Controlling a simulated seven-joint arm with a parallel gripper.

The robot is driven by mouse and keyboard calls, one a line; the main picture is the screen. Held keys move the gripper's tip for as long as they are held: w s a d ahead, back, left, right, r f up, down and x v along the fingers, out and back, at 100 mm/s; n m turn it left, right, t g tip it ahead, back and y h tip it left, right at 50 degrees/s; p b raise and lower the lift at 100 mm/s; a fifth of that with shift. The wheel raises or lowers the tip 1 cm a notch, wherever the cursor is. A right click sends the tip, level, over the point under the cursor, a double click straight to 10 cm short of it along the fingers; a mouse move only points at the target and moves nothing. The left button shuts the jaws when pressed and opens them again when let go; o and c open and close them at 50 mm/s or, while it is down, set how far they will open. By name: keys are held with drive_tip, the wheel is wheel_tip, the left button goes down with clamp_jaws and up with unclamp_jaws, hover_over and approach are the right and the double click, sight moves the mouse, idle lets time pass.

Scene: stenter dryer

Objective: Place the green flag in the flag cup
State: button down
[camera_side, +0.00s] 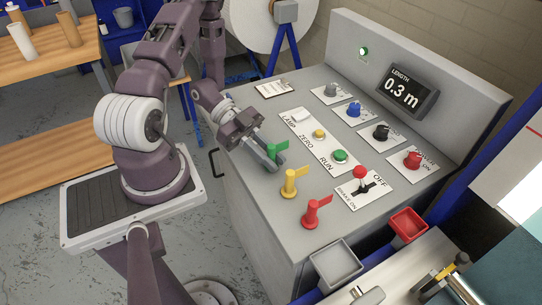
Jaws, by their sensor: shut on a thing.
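The green flag (279,147) stands upright on the grey console top, at the far end of a row with the other flags. My gripper (271,157) is shut on its lower part, and the fingers hide most of its stem and base. I cannot tell whether the flag touches the console. Two open square containers are mounted at the console's front right edge: a grey one (336,262) and a red one (408,226). Which of them is the flag cup is not marked in view. Both look empty.
A yellow flag (290,184) and a red flag (313,212) stand between my gripper and the containers. A brake lever (360,175), buttons and knobs (381,131) rise to the right. The display (406,91) reads 0.3 m.

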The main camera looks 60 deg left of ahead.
drive_tip(key=c, duration=1.3)
unclamp_jaws()
drive_tip(key=shift+f, duration=0.1)
drive_tip(key=shift+c, duration=0.2)
drive_tip(key=shift+a, duration=0.1)
